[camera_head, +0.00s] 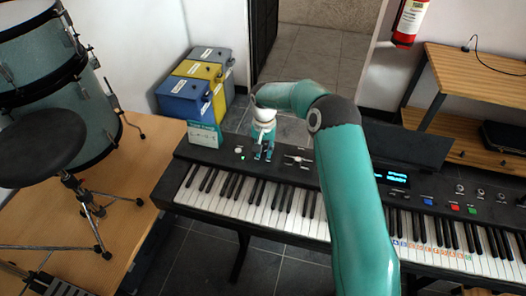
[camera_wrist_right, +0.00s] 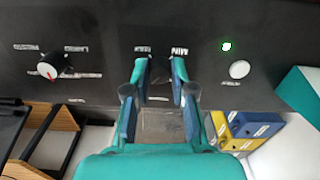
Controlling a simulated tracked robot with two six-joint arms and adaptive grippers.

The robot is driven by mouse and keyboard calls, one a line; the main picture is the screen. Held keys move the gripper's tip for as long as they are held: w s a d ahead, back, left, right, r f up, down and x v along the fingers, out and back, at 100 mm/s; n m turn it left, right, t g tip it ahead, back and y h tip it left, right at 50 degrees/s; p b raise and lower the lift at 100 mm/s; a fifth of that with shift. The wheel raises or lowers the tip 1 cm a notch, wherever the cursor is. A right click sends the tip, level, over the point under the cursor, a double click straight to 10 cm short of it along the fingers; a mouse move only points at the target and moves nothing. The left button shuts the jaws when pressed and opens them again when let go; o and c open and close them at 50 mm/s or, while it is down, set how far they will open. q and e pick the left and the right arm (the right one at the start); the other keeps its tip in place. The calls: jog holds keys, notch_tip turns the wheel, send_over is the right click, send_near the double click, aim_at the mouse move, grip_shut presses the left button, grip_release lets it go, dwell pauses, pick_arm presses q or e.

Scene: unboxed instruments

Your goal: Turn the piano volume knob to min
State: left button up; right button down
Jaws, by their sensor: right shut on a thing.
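The piano (camera_head: 222,163) is a black keyboard across the middle of the head view. My right gripper (camera_head: 263,152) points down at the left part of its panel. In the right wrist view, my right gripper (camera_wrist_right: 161,75) has its two blue-edged fingers pointed at the panel (camera_wrist_right: 110,25), between small white labels; the right one appears to read MIN and the left one MAX. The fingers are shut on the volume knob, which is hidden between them. Its pointer and setting cannot be seen. My left gripper is not in view.
A second knob (camera_wrist_right: 55,66) with a red mark sits left of the fingers in the wrist view. A white round button (camera_wrist_right: 239,69) and a green light (camera_wrist_right: 226,46) are to the right.

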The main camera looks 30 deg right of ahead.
jog(key=n+b, duration=0.1)
jog(key=n, duration=0.2)
jog(key=shift+f+b, duration=0.15)
jog(key=shift+b, duration=0.15)
jog(key=n+b, duration=0.1)
jog(key=n, duration=0.2)
jog(key=shift+n, duration=0.4)
jog(key=n, duration=0.4)
jog(key=shift+n+b, duration=0.3)
jog(key=shift+b, duration=0.05)
jog(key=n, duration=0.4)
jog(key=shift+n, duration=0.3)
jog(key=n, duration=1.4)
jog(key=shift+p, duration=0.35)
jog(key=n, duration=0.4)
jog(key=shift+n, duration=0.3)
